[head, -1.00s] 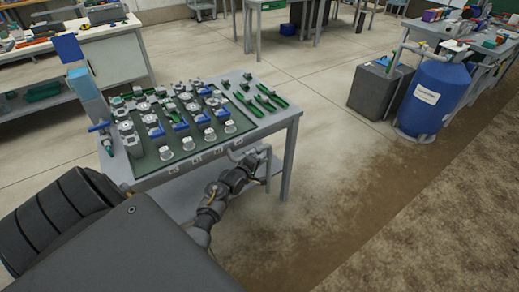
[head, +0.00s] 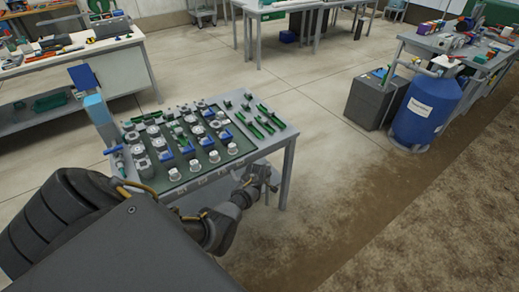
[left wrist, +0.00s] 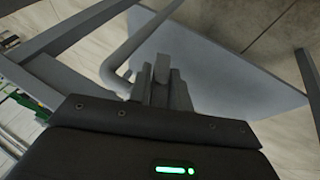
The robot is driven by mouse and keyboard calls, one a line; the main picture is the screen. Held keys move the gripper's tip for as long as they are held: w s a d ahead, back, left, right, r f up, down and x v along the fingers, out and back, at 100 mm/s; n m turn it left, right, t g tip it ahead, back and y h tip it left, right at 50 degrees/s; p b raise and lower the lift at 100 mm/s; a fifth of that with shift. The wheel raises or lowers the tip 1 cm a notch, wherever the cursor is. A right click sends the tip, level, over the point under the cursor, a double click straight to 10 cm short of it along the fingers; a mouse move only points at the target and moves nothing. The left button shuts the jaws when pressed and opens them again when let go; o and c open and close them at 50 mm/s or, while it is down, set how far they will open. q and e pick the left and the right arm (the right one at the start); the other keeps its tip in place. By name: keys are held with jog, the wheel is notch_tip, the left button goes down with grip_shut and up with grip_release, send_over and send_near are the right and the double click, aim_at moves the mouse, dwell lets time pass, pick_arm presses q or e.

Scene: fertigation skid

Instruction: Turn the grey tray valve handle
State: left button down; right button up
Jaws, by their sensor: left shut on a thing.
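My left gripper (head: 258,180) is at the front right of the bench, just below the edge of the tabletop. In the left wrist view its fingers (left wrist: 163,88) are shut around a grey bar (left wrist: 162,67), which looks like the grey valve handle. The handle is small and partly hidden by my gripper in the head view, so its exact angle is hard to tell. A dark green tray (head: 176,184) lies on the bench, with several rows of grey, white and blue fittings. My right gripper is in neither view.
A grey curved pipe (left wrist: 137,42) runs close beside my fingers. The bench leg (head: 289,172) and lower shelf (left wrist: 222,78) are near the gripper. A blue-topped post (head: 97,107) stands at the bench's left. A blue barrel (head: 428,112) stands right; the floor between is clear.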

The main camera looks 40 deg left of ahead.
pick_arm(q)
jog(key=shift+m+g+y+b, duration=0.3)
jog(key=shift+g, duration=0.7)
jog(key=shift+g+b, duration=0.3)
jog(key=shift+g, duration=0.5)
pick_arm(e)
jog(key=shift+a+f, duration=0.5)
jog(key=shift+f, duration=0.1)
pick_arm(q)
jog(key=shift+y, duration=0.3)
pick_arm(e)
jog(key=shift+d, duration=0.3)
pick_arm(q)
jog(key=c, duration=1.4)
grip_release()
jog(key=shift+o, duration=0.2)
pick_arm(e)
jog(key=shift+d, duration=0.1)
